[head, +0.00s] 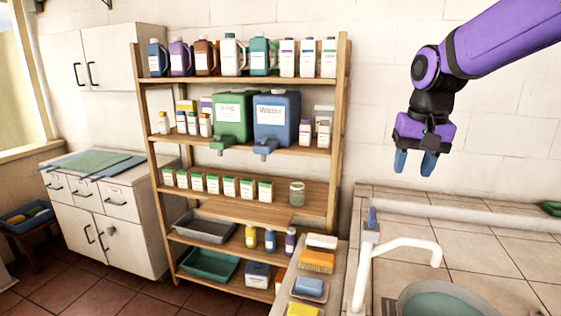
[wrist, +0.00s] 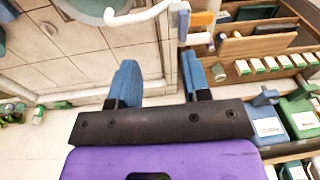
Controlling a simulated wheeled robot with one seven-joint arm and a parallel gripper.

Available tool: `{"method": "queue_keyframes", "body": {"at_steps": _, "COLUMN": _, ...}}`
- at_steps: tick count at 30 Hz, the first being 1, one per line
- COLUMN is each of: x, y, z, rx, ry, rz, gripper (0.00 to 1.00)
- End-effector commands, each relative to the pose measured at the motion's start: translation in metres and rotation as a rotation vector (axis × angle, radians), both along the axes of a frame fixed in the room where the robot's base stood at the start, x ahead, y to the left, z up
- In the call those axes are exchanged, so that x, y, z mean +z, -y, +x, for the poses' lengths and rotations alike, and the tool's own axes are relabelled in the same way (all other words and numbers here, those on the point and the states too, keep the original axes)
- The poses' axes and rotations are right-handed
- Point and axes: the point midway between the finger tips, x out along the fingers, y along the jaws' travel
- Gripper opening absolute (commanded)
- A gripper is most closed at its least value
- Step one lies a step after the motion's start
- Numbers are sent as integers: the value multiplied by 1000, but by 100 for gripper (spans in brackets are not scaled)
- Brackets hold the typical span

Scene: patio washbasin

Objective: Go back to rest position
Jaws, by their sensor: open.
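My gripper (head: 415,163) hangs from the purple arm at the upper right of the head view, in front of the white wall. Its blue fingers point down, apart and empty. In the wrist view my gripper (wrist: 160,85) shows both blue fingers spread, with nothing between them. It is above the tiled counter (head: 475,245) and to the right of the wooden shelf, touching nothing.
A wooden shelf (head: 340,110) holds bottles, a green dispenser (head: 232,118) and a blue dispenser (head: 277,118). A white faucet (head: 408,243) stands by the basin (head: 440,302). Sponges and brushes lie left of it. White cabinets (head: 105,215) stand at the left. The air around my gripper is clear.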

Motion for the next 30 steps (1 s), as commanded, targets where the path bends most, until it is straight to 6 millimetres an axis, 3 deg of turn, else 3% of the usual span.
{"method": "queue_keyframes", "body": {"at_steps": 9, "x": 21, "y": 22, "z": -83, "rx": 82, "ry": 130, "rz": -6, "gripper": 44}}
{"method": "queue_keyframes", "body": {"at_steps": 18, "x": 18, "y": 34, "z": -157, "rx": 157, "ry": 247, "rz": -46, "gripper": 44}}
{"method": "queue_keyframes", "body": {"at_steps": 24, "x": 8, "y": 38, "z": -195, "rx": 198, "ry": 309, "rz": -81, "gripper": 44}}
{"method": "queue_keyframes", "body": {"at_steps": 30, "x": 1, "y": 39, "z": -211, "rx": 218, "ry": 338, "rz": -101, "gripper": 44}}
